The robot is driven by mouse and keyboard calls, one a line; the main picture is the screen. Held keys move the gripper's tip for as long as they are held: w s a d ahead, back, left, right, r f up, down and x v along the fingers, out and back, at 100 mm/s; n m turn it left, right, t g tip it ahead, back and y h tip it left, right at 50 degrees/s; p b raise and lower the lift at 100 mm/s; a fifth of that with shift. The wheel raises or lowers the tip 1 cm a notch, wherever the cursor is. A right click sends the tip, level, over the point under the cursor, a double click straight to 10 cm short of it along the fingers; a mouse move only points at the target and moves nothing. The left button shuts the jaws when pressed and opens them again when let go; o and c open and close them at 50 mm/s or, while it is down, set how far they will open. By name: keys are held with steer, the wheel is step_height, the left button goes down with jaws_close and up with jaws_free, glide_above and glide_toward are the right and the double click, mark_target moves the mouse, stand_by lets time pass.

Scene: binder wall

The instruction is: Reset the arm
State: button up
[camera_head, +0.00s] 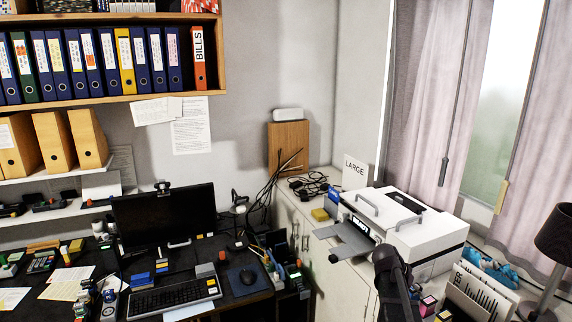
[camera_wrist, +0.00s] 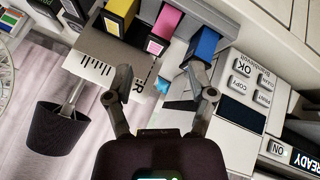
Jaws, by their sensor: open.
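My gripper (camera_wrist: 162,88) is open in the wrist view, with its two fingers apart and nothing between them. It is over the area beside the printer. In the head view my dark arm (camera_head: 392,280) reaches up at the lower right, in front of the printer (camera_head: 425,232), and my fingers cannot be made out there. In the wrist view the printer's keypad (camera_wrist: 245,85) lies to the right of the fingers. A blue cartridge (camera_wrist: 204,45) is just beyond the right fingertip.
Yellow (camera_wrist: 117,17) and pink (camera_wrist: 165,27) cartridges are near the fingers. A dark lamp (camera_head: 556,235) stands at the right edge. The desk at left holds a monitor (camera_head: 163,220) and keyboard (camera_head: 175,297). A binder shelf (camera_head: 130,98) is on the wall above.

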steer(key=s+a+f+n+y, duration=0.2)
steer(key=s+a+n, duration=0.1)
steer(key=s+a, duration=0.2)
steer(key=s+a+f+n+y+b, duration=0.1)
steer(key=s+a, duration=0.4)
steer(key=a, duration=0.5)
steer(key=s+a+f+n+y+b, duration=0.1)
steer(key=s+a+f+n+y, duration=0.2)
steer(key=a, duration=0.4)
steer(key=shift+s+a+n+g+y, duration=0.35)
steer(key=shift+s+n+y, duration=0.45)
steer(key=shift+s, duration=0.4)
